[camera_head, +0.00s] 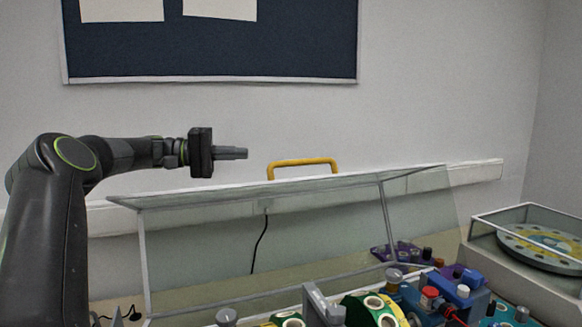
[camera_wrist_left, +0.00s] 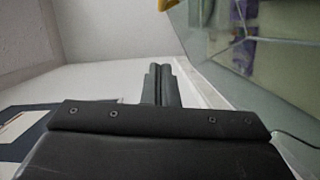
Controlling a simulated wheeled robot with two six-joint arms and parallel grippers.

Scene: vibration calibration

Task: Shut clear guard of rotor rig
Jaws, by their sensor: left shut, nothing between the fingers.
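The clear guard (camera_head: 310,232) stands raised in the head view, a see-through box with pale edges. A yellow handle (camera_head: 302,164) sits on its top edge. Its glass also shows at the right of the left wrist view (camera_wrist_left: 275,70), with a bit of the yellow handle (camera_wrist_left: 168,4) at the top. The rotor rig (camera_head: 370,308) lies below the guard, with green, yellow and blue parts, cut off by the frame's bottom. My left gripper (camera_head: 246,153) is shut and empty, pointing right, left of the handle and apart from it. My right gripper is out of view.
A second glass-topped case (camera_head: 545,262) with a round disc (camera_head: 545,246) stands at the right. A dark board (camera_head: 210,45) hangs on the wall behind. A black cable (camera_head: 259,243) shows behind the guard. The space above the guard is free.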

